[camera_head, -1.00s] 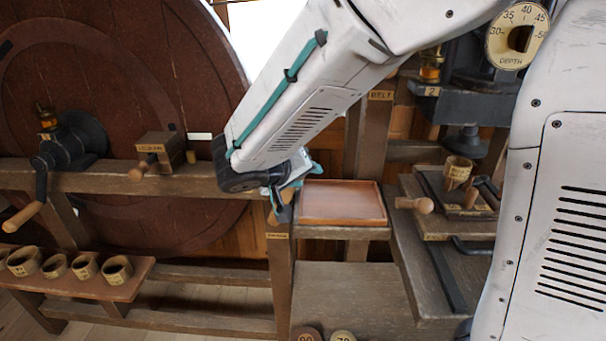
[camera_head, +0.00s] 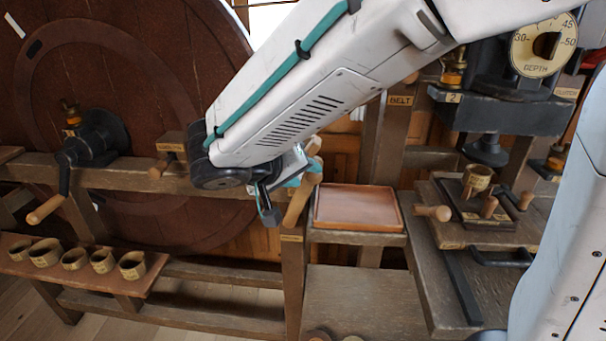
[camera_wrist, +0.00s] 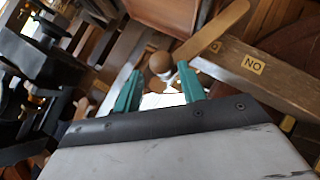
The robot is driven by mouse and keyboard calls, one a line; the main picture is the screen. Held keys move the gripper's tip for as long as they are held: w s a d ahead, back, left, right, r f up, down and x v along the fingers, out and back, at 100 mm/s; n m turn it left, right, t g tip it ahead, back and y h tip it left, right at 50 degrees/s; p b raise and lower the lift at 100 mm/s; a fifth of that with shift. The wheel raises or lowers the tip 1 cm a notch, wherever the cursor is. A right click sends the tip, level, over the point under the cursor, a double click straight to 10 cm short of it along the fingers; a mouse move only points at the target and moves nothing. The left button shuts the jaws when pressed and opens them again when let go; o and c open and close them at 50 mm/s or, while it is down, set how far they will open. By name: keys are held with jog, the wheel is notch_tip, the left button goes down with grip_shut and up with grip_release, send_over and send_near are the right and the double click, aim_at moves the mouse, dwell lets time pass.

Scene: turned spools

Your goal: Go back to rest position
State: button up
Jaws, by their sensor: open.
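My gripper (camera_head: 288,187) hangs at the end of my white arm, in front of the wooden frame beside the reddish tray. In the wrist view my gripper (camera_wrist: 160,88) shows two teal fingers spread apart, with nothing clearly held. A wooden lever (camera_head: 298,203) stands right by the fingers in the head view. In the wrist view a round wooden knob (camera_wrist: 160,62) and a long wooden handle (camera_wrist: 215,28) lie just beyond the fingertips. I cannot tell whether the fingers touch them.
A reddish tray (camera_head: 355,208) sits right of my gripper. A crank (camera_head: 62,180) and a shelf (camera_head: 85,270) with several turned cups are left. A press with a depth dial (camera_head: 545,45) and a board with a ring (camera_head: 477,178) are right. A large brown wheel (camera_head: 130,60) stands behind.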

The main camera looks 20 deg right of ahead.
jog(key=shift+n, duration=0.3)
jog(key=shift+s+f+n, duration=0.3)
jog(key=shift+n, duration=0.2)
jog(key=s+d+g+y, duration=0.2)
jog(key=s+d+y, duration=0.2)
jog(key=s, duration=0.7)
jog(key=s+d+r+g+y, duration=0.1)
jog(key=s+d+g+y, duration=0.2)
jog(key=s, duration=0.8)
jog(key=d+y, duration=0.2)
jog(key=d, duration=0.2)
jog(key=shift+s+d, duration=0.3)
jog(key=shift+s, duration=0.05)
